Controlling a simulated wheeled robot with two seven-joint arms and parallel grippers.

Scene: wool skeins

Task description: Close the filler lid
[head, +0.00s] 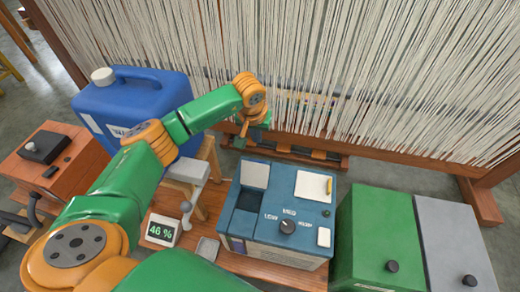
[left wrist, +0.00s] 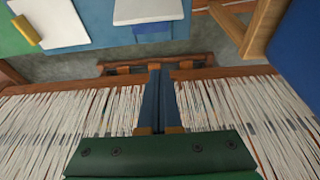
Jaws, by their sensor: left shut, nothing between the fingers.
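The blue machine (head: 262,228) stands on the wooden table, with a LOW, MED, HIGH dial (head: 287,227) on top. A dark filler opening (head: 244,222) shows in its left part. The pale filler lid (head: 255,175) appears raised at the back edge of that opening, so it looks open. In the left wrist view the pale lid (left wrist: 148,10) shows at the top, apart from the fingers. My left gripper (head: 240,143) is behind and above the machine, near the hanging yarn, shut and empty. Its closed fingers (left wrist: 160,98) show in the wrist view. My right gripper is not in view.
A blue jug (head: 140,100) stands to the left, near my left arm. A display reading 46 % (head: 162,230) sits left of the machine. Green (head: 380,235) and grey (head: 452,245) boxes stand to its right. Hanging pale yarn (head: 330,70) fills the back.

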